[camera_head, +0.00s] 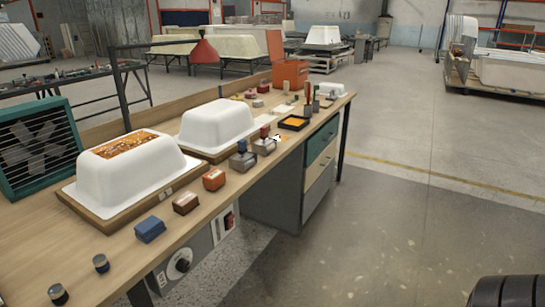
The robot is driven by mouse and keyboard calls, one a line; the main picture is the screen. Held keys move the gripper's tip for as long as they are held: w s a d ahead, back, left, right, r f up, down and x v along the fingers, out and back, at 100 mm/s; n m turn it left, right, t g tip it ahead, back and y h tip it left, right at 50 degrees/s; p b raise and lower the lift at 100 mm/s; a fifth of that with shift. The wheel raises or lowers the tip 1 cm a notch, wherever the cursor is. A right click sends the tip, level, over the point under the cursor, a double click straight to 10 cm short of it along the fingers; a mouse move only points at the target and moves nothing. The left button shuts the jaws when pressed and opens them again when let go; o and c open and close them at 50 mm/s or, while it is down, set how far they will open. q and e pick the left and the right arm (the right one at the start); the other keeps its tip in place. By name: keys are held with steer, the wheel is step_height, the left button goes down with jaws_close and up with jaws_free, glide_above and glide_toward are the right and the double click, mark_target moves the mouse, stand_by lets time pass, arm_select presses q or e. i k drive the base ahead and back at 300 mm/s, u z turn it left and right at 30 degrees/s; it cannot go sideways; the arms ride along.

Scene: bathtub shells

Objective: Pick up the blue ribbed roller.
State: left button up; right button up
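I cannot make out a blue ribbed roller for certain. Several small tools stand at the far part of the wooden workbench (240,183), too small to tell apart. Among them are red upright handles and a dark one. A blue block (149,229) lies near the bench's front edge, but it looks like a box and shows no clear ribs.
Two white tub shells (130,174) (217,123) stand on the bench. A brown block (185,203), an orange-red block (213,180) and small dark jars (101,263) line its front edge. A green fan box (37,146) stands at left. The floor at right is mostly clear.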

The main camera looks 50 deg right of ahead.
mark_target(245, 158)
steer(key=z, duration=1.25)
